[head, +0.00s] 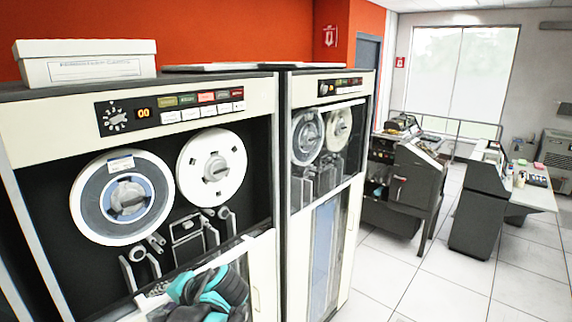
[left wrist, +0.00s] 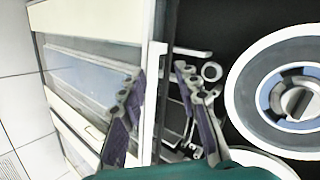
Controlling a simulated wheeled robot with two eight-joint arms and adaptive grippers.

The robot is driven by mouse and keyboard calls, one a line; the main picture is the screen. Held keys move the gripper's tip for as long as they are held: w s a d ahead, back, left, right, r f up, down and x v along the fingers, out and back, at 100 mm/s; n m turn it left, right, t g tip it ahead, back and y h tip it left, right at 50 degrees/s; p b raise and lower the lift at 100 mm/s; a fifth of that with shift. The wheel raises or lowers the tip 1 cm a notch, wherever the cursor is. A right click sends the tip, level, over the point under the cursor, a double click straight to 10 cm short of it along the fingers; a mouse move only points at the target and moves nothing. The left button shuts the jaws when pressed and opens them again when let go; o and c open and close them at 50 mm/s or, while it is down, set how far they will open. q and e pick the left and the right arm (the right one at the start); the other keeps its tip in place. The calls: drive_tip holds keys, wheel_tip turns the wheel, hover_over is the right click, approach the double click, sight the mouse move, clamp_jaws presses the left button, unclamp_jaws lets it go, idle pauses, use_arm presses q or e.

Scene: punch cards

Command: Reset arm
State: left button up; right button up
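My left arm's teal and dark gripper (head: 208,290) is at the bottom of the head view, in front of the lower part of the nearest tape cabinet (head: 262,150). In the left wrist view my left gripper (left wrist: 163,88) has its two purple-grey fingers apart. The light edge of the cabinet's clear window panel (left wrist: 152,95) runs through the gap between them in the picture; I cannot tell whether either finger touches it. A grey and white tape reel (left wrist: 290,95) is right of the fingers. My right gripper is in neither view.
A second tape cabinet (head: 330,200) stands right beside the first. A white box (head: 85,62) sits on the nearest cabinet's top. A dark machine (head: 405,180) and a desk (head: 530,195) stand farther right. Tiled floor (head: 400,275) is clear between them.

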use_arm(q)
drive_tip(key=s+d+f+n+h+b, duration=0.1)
drive_tip(key=s+d+f+h+b, duration=0.2)
drive_tip(key=s+f, duration=0.2)
drive_tip(key=s+d+f+n+t+h+b, duration=0.1)
drive_tip(key=s+d+f+h+b, duration=0.2)
drive_tip(key=f, duration=0.7)
drive_tip(key=s+d+f+n+h+b, duration=0.1)
drive_tip(key=s+d+f+h+b, duration=0.2)
drive_tip(key=s+f, duration=0.4)
drive_tip(key=shift+s+d+f+n+t+h+b, duration=0.3)
drive_tip(key=shift+d+f+t+b, duration=0.25)
drive_tip(key=shift+d, duration=0.45)
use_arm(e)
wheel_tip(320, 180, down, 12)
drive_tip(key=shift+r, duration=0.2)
use_arm(q)
drive_tip(key=shift+f, duration=0.1)
